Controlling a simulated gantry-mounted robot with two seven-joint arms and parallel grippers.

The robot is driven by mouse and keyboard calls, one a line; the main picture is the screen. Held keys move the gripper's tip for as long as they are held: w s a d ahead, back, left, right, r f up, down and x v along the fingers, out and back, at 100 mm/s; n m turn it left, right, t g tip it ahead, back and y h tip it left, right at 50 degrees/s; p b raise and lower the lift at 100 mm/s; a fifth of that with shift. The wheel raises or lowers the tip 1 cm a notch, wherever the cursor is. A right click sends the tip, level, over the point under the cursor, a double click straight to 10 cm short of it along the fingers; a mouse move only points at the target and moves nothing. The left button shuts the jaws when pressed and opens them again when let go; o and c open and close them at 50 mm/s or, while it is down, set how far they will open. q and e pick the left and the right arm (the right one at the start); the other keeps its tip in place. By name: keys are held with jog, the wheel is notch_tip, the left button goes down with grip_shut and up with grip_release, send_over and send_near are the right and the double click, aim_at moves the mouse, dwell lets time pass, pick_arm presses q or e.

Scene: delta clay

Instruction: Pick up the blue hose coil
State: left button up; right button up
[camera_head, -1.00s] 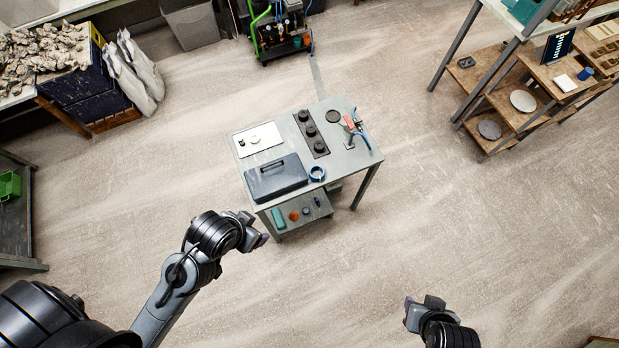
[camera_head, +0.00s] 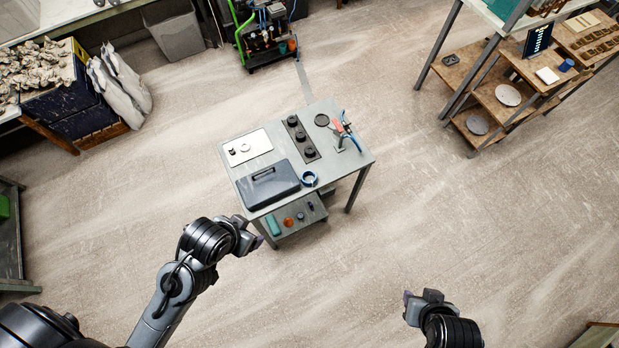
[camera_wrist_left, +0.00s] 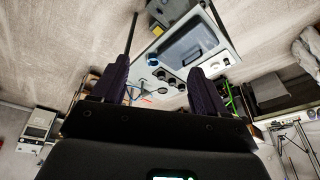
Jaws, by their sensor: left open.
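The blue hose coil (camera_head: 309,178) is a small ring on the front edge of the grey table (camera_head: 345,165), just right of a dark case. In the left wrist view the blue coil (camera_wrist_left: 153,60) shows small, beyond and between my fingers. My left gripper (camera_head: 257,243) is in front of the table's near left corner, apart from the coil. In the left wrist view its two dark fingers (camera_wrist_left: 158,88) are spread and empty. My right gripper (camera_head: 424,297) is at the lower right, far from the table; its jaws are too small to judge.
The table also holds the dark case (camera_head: 268,185), a white plate (camera_head: 246,148), a black strip with knobs (camera_head: 301,138) and a red-and-blue tool (camera_head: 343,130). Its lower shelf (camera_head: 295,216) carries small items. Wooden shelves (camera_head: 505,100) stand at the right. Floor around the table is clear.

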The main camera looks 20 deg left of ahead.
pick_arm(q)
jog(key=shift+d, duration=0.15)
jog(key=o, duration=0.5)
